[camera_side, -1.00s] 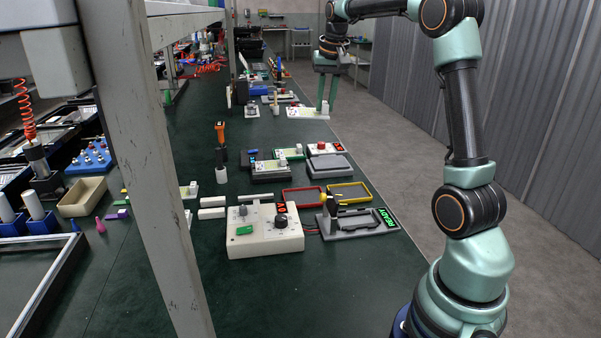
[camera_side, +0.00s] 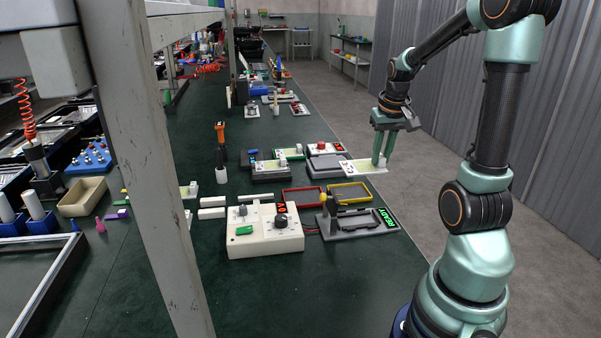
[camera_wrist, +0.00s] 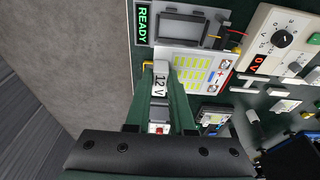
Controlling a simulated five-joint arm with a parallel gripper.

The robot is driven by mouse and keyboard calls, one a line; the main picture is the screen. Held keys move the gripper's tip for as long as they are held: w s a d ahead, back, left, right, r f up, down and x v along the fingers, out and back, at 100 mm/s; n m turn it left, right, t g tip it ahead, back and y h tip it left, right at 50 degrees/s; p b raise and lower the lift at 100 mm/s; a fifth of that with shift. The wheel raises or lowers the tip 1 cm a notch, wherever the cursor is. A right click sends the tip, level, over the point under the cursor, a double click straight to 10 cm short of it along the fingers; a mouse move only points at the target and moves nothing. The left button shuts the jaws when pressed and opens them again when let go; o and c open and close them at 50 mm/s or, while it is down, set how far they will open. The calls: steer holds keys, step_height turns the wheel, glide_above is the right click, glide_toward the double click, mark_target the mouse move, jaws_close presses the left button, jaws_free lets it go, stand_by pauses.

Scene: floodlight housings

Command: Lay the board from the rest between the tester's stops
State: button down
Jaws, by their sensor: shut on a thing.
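The white board (camera_side: 358,167) hangs from my gripper (camera_side: 381,162) above the bench's right edge. In the wrist view the board (camera_wrist: 188,72) shows rows of yellow patches and red and blue marks. My gripper (camera_wrist: 160,88) is shut on the board's raised block, labelled 12 V (camera_wrist: 159,86). The tester (camera_side: 350,224) is a grey plate with a dark recess, a post with a yellow tip and a green READY display (camera_side: 387,216). It lies nearer the side camera than the board. In the wrist view the tester (camera_wrist: 205,42) lies beyond the board, which partly overlaps it.
A white control box (camera_side: 262,240) with a knob and red display stands left of the tester. Red (camera_side: 303,196) and yellow (camera_side: 349,191) trays lie behind the tester. Other boards, one with a red block (camera_side: 322,148), sit on grey rests further back.

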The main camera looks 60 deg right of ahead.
mark_target(383, 171)
steer(key=x, duration=0.4)
steer(key=s+a+x, duration=0.1)
steer(key=x, duration=0.4)
steer(key=s+a+x, duration=0.1)
steer(key=x, duration=0.4)
steer(key=shift+w+a+f, duration=0.1)
steer(key=shift+f, duration=0.25)
steer(key=shift+f, duration=0.65)
stand_by(1.4)
steer(key=c, duration=0.7)
jaws_free()
steer(key=shift+r, duration=0.1)
steer(key=v, duration=1.2)
steer(key=shift+a, duration=0.1)
steer(key=w+a+r+n+t, duration=0.1)
steer(key=a+r+n, duration=0.2)
steer(key=a, duration=0.5)
steer(key=w+a+r+n+t+y, duration=0.1)
steer(key=w+a+r+n, duration=0.1)
steer(key=a, duration=0.7)
steer(key=w+a+r+n+t, duration=0.1)
steer(key=a+r+n, duration=0.3)
steer(key=a, duration=0.5)
steer(key=shift+w+r+t+y, duration=0.3)
steer(key=shift+r+t+y, duration=0.15)
steer(key=shift+r, duration=0.2)
